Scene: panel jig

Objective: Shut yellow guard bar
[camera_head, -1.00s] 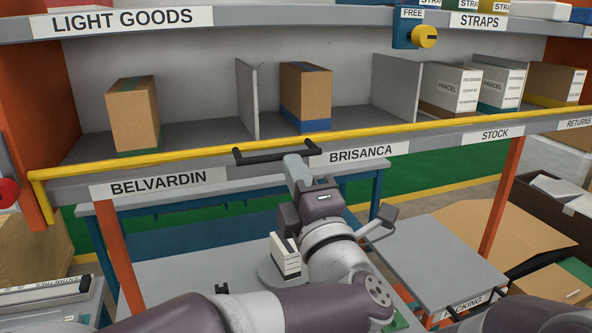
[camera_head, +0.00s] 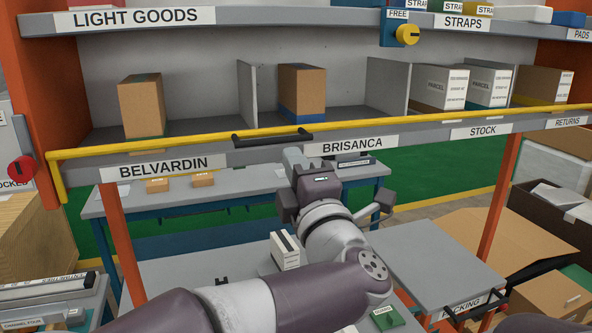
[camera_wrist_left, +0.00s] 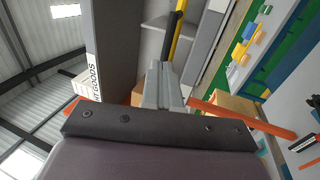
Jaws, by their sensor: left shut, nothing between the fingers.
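The yellow guard bar (camera_head: 190,143) runs across the front edge of the shelf bay, above the name labels. Its left end bends down beside the orange post. A black handle (camera_head: 272,138) sits on it near the middle. My left gripper (camera_head: 292,154) is shut and empty, with its fingertips just below and right of the handle's middle; I cannot tell whether they touch it. In the left wrist view the shut fingers (camera_wrist_left: 164,85) point toward the yellow bar (camera_wrist_left: 181,42) and black handle (camera_wrist_left: 173,20). My right gripper is not in view.
Behind the bar, a carton (camera_head: 142,104) and a blue-banded carton (camera_head: 302,92) stand in bays split by grey dividers. White parcels (camera_head: 440,88) stand further right. A blue box with a yellow knob (camera_head: 407,34) hangs above. A grey table (camera_head: 420,255) stands below right.

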